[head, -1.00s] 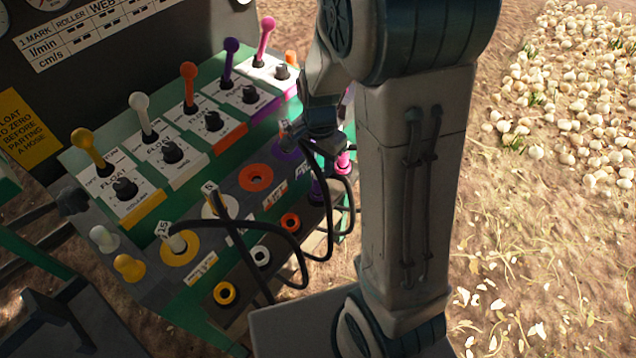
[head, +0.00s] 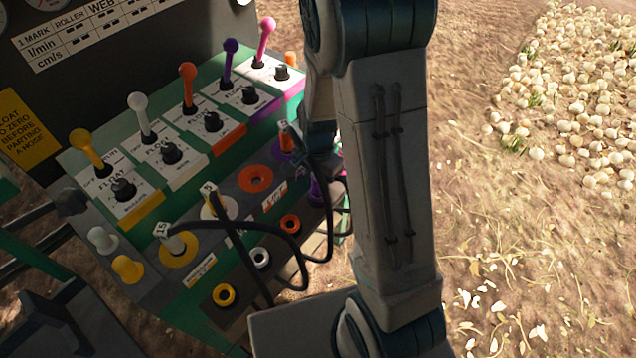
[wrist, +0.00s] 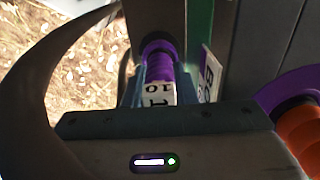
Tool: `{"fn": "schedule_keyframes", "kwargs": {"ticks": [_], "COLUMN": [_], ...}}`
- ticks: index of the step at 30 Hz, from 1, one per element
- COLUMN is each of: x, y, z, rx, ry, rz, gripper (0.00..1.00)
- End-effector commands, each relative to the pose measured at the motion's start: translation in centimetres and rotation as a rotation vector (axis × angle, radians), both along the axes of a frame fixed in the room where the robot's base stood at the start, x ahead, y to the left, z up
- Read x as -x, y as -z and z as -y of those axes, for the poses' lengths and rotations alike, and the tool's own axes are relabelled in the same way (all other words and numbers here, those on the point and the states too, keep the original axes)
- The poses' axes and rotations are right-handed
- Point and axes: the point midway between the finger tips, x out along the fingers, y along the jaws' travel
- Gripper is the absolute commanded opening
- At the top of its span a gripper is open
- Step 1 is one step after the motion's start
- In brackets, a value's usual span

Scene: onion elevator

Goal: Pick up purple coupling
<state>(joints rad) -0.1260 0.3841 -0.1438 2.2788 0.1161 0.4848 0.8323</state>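The purple coupling (wrist: 159,66) shows at the top middle of the wrist view, with a white tag marked 10 at its near end. My gripper (wrist: 158,92) is right at it, with grey-blue finger parts on both sides of the tag. Whether the fingers press on it is not clear. In the head view a purple coupling (head: 315,190) shows low in the front row, partly behind my arm. My gripper (head: 318,148) is just above it there, its fingertips mostly hidden.
An orange coupling (head: 286,138) stands at the purple ring, close beside my gripper; the ring (wrist: 268,96) shows in the wrist view. Black hoses (head: 290,235) loop in front of the panel. Coloured levers (head: 188,85) stand behind. Open ground lies to the right.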

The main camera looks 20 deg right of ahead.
Motion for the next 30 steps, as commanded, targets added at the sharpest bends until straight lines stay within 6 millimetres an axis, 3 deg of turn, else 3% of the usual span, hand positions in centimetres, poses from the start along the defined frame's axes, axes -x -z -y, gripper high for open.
{"fn": "schedule_keyframes", "kwargs": {"ticks": [13, 24, 30], "x": [-0.1, -0.1, 0.0], "y": [-0.9, -7.7, -9.8], "z": [0.0, 0.0, 0.0], "rx": [0.0, -0.001, 0.0], "ry": [-0.001, -0.001, 0.0], "rz": [0.004, 0.006, 0.001], "gripper": [0.0, 0.0, 0.0]}}
